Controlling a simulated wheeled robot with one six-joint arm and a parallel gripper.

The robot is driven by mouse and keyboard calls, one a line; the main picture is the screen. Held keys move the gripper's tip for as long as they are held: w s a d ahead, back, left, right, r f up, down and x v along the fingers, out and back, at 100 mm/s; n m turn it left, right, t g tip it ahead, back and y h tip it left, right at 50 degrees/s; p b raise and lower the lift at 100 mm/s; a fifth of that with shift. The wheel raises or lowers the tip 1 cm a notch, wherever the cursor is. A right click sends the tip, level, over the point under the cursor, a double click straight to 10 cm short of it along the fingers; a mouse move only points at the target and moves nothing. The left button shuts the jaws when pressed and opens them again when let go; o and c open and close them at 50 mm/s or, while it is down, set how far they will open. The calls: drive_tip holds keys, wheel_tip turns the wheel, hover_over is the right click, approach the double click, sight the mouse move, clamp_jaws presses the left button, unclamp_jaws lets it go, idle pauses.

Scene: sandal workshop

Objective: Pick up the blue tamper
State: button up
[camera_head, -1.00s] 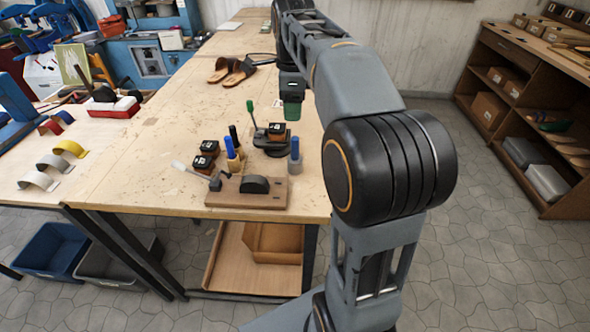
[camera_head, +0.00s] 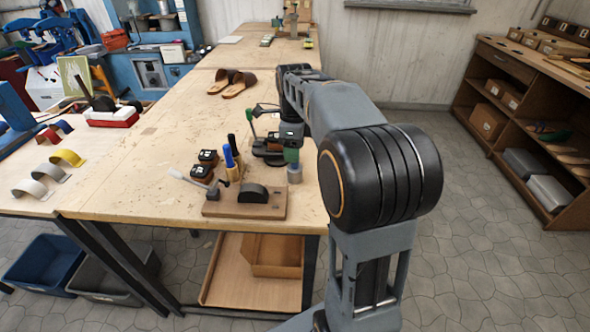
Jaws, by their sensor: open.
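The blue tamper (camera_head: 295,175) stands upright near the right edge of the wooden bench; only its grey lower part shows now. My gripper (camera_head: 291,155) points down over it, and its green end covers where the blue handle was. The jaws are open, but I cannot see clearly whether they are around the handle or just in front of it. Another blue-handled tool (camera_head: 228,156) stands to the left, by a dark-handled one.
A wooden press board (camera_head: 245,209) with a lever lies at the bench's front edge. Dark boxes (camera_head: 207,158) and a green-handled device (camera_head: 268,148) stand close by. Brown sandals (camera_head: 240,84) lie farther back. The bench's left middle is clear.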

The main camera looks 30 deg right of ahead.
sight(294, 167)
drive_tip(key=shift+f, duration=1.65)
drive_tip(key=shift+c, duration=0.3)
clamp_jaws()
